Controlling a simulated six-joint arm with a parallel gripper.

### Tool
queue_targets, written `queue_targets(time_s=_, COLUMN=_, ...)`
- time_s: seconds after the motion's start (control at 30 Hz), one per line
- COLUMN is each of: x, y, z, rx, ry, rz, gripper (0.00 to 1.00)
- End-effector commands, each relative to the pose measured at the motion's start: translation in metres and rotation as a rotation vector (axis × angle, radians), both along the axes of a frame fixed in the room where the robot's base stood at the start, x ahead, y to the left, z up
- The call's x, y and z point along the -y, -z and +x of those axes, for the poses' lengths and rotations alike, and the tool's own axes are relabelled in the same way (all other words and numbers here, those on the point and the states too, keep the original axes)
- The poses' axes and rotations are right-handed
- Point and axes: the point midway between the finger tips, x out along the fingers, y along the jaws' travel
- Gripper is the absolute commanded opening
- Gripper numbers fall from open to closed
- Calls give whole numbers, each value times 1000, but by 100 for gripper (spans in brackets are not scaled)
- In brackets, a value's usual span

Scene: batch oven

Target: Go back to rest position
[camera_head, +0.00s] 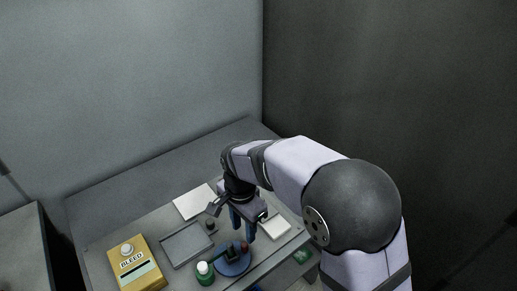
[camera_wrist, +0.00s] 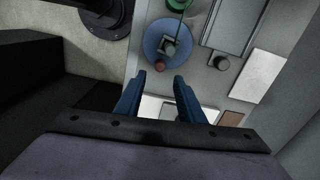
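My gripper (camera_head: 243,218) hangs over the work table, just above and behind a round blue plate (camera_head: 233,268). In the wrist view my gripper (camera_wrist: 162,76) has two blue fingers spread apart with nothing between them. The blue plate (camera_wrist: 152,42) lies beyond the fingertips in that view and carries a small dark block (camera_wrist: 168,46). A small reddish-brown cap (camera_wrist: 160,65) sits at the plate's near edge. My arm comes in from the right and hides part of the table.
A yellow box labelled BLEED (camera_head: 150,281), a grey tray (camera_head: 186,244), a green bottle with white cap (camera_head: 205,275), a white sheet (camera_head: 194,202) and a small white tray (camera_head: 275,227) share the table. Grey walls stand behind and to the right. The table's back strip is clear.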

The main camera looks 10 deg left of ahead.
Motion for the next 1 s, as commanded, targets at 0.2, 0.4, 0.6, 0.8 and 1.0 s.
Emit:
queue_targets(time_s=0.2, x=39, y=-4, z=0, rx=1, ry=-70, rz=-1, gripper=35)
queue_targets(time_s=0.4, x=121, y=-7, z=-19, rx=1, ry=-248, rz=-1, gripper=35)
queue_targets(time_s=0.6, x=194, y=-3, z=-61, rx=1, ry=-456, rz=-3, gripper=35)
queue_targets(time_s=0.8, x=233, y=4, z=-100, rx=-1, ry=-611, rz=-3, gripper=35)
queue_targets(time_s=1.0, x=244, y=8, z=-116, rx=-1, ry=-677, rz=-4, gripper=35)
